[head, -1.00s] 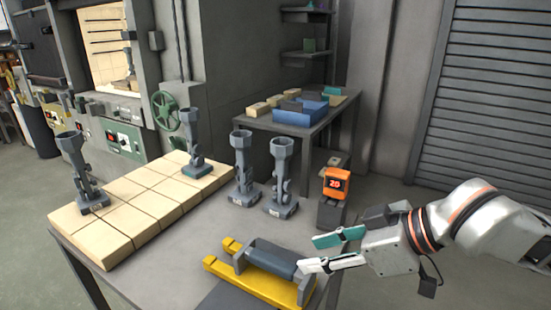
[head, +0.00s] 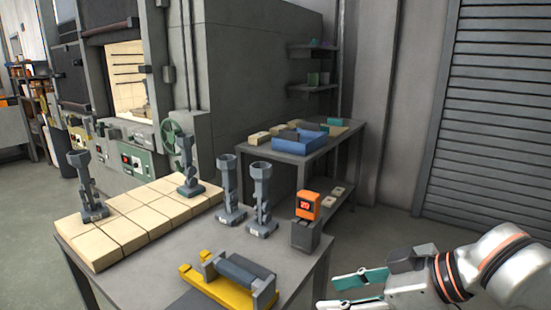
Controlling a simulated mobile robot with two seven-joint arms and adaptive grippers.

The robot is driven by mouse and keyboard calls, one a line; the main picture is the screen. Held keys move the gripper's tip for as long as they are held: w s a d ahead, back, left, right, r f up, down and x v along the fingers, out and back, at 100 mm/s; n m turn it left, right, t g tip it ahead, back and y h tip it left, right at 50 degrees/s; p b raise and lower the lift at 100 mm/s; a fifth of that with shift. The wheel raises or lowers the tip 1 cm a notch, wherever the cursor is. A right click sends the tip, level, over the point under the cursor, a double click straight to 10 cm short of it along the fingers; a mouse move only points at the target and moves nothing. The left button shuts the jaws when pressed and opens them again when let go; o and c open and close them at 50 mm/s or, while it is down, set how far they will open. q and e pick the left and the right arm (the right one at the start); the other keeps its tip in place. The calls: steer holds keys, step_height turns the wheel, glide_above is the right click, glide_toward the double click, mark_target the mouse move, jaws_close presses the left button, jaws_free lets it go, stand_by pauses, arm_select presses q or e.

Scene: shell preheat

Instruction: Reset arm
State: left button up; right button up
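My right gripper (head: 352,291) is at the lower right of the head view, beside the table's right edge. Its two fingers are spread apart with nothing between them, so it is open and empty. The arm (head: 480,270) comes in from the right edge. My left gripper is not in view.
The grey table (head: 160,262) holds a yellow cradle with a grey roller (head: 247,272), an orange display (head: 307,206), and several upright grey shell moulds (head: 262,200), two on pale bricks (head: 130,223). A furnace (head: 128,80) and a side table (head: 292,150) with a blue tray stand behind.

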steer(key=w+a+f+m+t+y, duration=0.1)
steer(key=w+a+f+t+y, duration=0.15)
steer(key=w+a+f, duration=0.3)
step_height(320, 180, down, 10)
steer(key=d+m+t+h, duration=0.2)
steer(key=d+m+t, duration=0.1)
steer(key=s+d+f+m+h, duration=0.1)
steer(key=s+d+f, duration=0.3)
steer(key=f, duration=0.4)
steer(key=s+d+f+m+h, duration=0.1)
steer(key=s+d+f+h, duration=0.2)
steer(key=s+f, duration=0.3)
steer(key=s+d+f+h, duration=0.2)
steer(key=s+d+f, duration=0.2)
steer(key=f, duration=0.7)
steer(key=shift+s+d+m, duration=0.3)
steer(key=shift+s+m, duration=0.1)
steer(key=shift+s, duration=0.35)
steer(key=shift+g, duration=0.25)
